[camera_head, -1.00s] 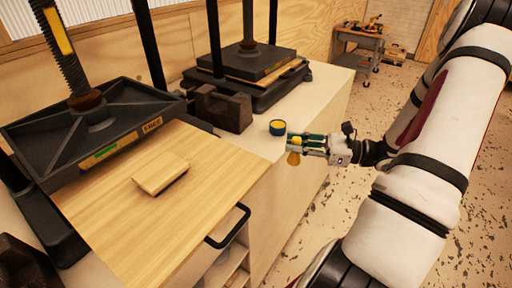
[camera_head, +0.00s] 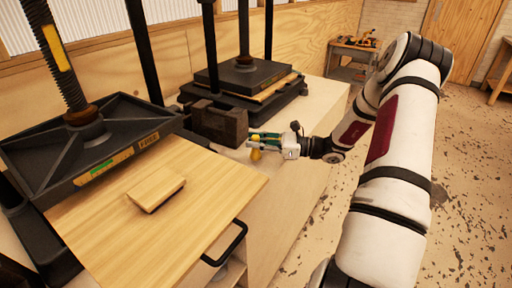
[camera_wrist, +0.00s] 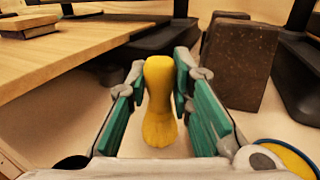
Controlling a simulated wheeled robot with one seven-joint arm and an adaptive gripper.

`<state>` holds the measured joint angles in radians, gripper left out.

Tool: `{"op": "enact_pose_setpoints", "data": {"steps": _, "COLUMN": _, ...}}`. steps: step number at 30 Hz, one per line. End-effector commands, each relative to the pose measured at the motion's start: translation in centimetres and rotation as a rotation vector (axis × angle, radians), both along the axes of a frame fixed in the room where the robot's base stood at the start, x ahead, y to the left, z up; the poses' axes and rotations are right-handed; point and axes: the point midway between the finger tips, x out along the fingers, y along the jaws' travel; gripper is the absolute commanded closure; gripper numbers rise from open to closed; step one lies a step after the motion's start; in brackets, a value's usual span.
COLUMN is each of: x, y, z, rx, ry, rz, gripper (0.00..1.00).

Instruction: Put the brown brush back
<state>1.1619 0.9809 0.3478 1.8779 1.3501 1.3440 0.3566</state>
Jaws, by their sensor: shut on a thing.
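My gripper (camera_head: 263,145) is shut on a yellow, handle-shaped thing (camera_head: 255,154). In the wrist view the yellow thing (camera_wrist: 159,105) stands between the green finger pads of my gripper (camera_wrist: 160,80), its rounded end up. I cannot tell whether it is part of the brown brush; no bristles show on it. A light wooden block with a dark underside (camera_head: 156,193), possibly a brush, lies on the wooden board (camera_head: 205,190). It also shows at the top left of the wrist view (camera_wrist: 28,27).
Dark brown blocks (camera_head: 222,125) stand on the bench just behind my gripper. A blue-rimmed tin with yellow inside (camera_wrist: 288,158) is at the lower right of the wrist view. Black presses (camera_head: 95,140) stand left and behind. A black handle (camera_head: 232,243) juts out below the board.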

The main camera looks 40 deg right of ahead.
Motion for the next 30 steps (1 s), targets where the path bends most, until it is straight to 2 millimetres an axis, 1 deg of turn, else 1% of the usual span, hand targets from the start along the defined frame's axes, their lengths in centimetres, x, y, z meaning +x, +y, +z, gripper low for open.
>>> {"op": "enact_pose_setpoints", "data": {"steps": 1, "x": 0.0, "y": 0.0, "z": -0.8, "rx": 0.004, "ry": 0.002, "rz": 0.000, "gripper": 1.00}}
{"op": "enact_pose_setpoints", "data": {"steps": 4, "x": 0.0, "y": 0.0, "z": -1.9, "rx": 0.001, "ry": 0.000, "rz": 0.000, "gripper": 1.00}}
{"op": "enact_pose_setpoints", "data": {"steps": 14, "x": 0.0, "y": 0.0, "z": -2.3, "rx": 0.000, "ry": 0.000, "rz": 0.000, "gripper": 1.00}}
{"op": "enact_pose_setpoints", "data": {"steps": 15, "x": 0.0, "y": 0.0, "z": -2.3, "rx": 0.000, "ry": 0.000, "rz": 0.000, "gripper": 0.73}}
{"op": "enact_pose_setpoints", "data": {"steps": 17, "x": 0.0, "y": 0.0, "z": -2.3, "rx": 0.000, "ry": 0.000, "rz": 0.000, "gripper": 0.59}}
{"op": "enact_pose_setpoints", "data": {"steps": 27, "x": -0.1, "y": 0.0, "z": -2.0, "rx": -0.001, "ry": -0.001, "rz": 0.000, "gripper": 0.59}}
{"op": "enact_pose_setpoints", "data": {"steps": 30, "x": -0.6, "y": -0.6, "z": -2.1, "rx": -0.002, "ry": -0.001, "rz": -0.003, "gripper": 0.59}}
